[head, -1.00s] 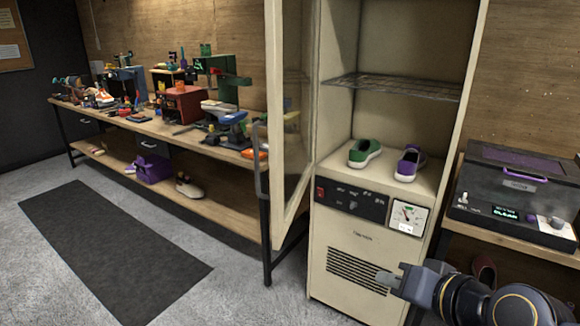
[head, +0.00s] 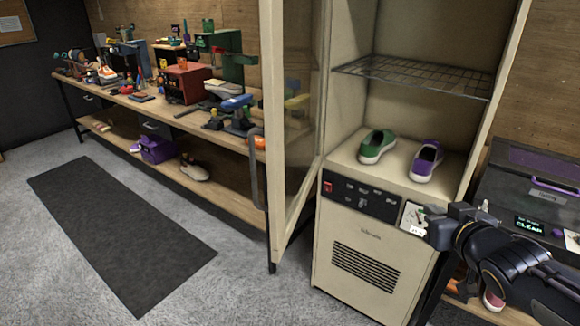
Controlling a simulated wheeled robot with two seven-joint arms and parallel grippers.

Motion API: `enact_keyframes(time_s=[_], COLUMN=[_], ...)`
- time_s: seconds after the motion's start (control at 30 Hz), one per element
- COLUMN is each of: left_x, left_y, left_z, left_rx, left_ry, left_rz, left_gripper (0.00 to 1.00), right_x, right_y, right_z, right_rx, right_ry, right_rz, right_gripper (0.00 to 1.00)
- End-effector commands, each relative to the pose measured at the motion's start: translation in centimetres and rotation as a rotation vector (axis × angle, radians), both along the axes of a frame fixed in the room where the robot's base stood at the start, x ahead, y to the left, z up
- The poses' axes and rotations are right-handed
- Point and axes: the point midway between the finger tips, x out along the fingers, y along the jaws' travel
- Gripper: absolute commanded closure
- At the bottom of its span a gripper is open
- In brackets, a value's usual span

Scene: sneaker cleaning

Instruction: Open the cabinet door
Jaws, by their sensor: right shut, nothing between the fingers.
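The cream cabinet (head: 340,258) stands right of centre in the head view. Its glass-paned door (head: 276,160) is swung wide open to the left, with a grey handle (head: 256,170) on its outer edge. Inside, a green shoe (head: 377,147) and a purple shoe (head: 426,161) rest on the cabinet floor below a wire shelf (head: 415,76). My right gripper (head: 426,232) is shut and empty, in front of the cabinet's lower right side near the gauge on its control panel. It is well apart from the door. My left gripper is out of view.
A long workbench (head: 190,118) with many tools runs along the wall at left, and the open door overlaps its near end. A dark machine (head: 530,195) sits on a bench at right, close to my right arm. The dark mat (head: 120,230) and grey floor at left are clear.

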Motion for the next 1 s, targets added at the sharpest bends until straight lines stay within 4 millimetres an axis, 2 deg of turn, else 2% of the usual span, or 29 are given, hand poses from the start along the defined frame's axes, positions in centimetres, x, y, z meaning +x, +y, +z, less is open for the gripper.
enact_keyframes(time_s=[0.03,0.1,0.2,0.33,0.4,0.5,0.63,0.77,1.0], left_x=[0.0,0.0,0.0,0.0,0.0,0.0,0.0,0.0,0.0], left_y=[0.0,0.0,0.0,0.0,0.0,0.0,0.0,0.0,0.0], left_z=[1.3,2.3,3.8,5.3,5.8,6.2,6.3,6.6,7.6], left_rx=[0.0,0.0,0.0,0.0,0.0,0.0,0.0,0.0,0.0], left_ry=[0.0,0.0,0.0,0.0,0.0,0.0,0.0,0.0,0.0], left_rz=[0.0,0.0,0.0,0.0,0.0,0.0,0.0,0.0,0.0], left_gripper=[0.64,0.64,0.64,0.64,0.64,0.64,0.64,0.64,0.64], right_x=[2.0,4.5,6.5,5.8,4.7,3.2,2.3,2.6,4.0], right_y=[0.9,3.0,7.2,11.6,13.0,14.0,14.7,16.0,20.7], right_z=[1.6,3.3,4.5,3.8,3.1,2.3,1.8,1.8,2.0], right_rx=[-0.013,-0.019,0.016,0.113,0.167,0.226,0.258,0.259,0.259], right_ry=[-0.054,-0.145,-0.245,-0.286,-0.278,-0.26,-0.246,-0.246,-0.246], right_rz=[0.069,0.21,0.474,0.816,0.961,1.1,1.175,1.182,1.182], right_gripper=[1.0,1.0,1.0,1.0,1.0,1.0,1.0,1.0,1.0])
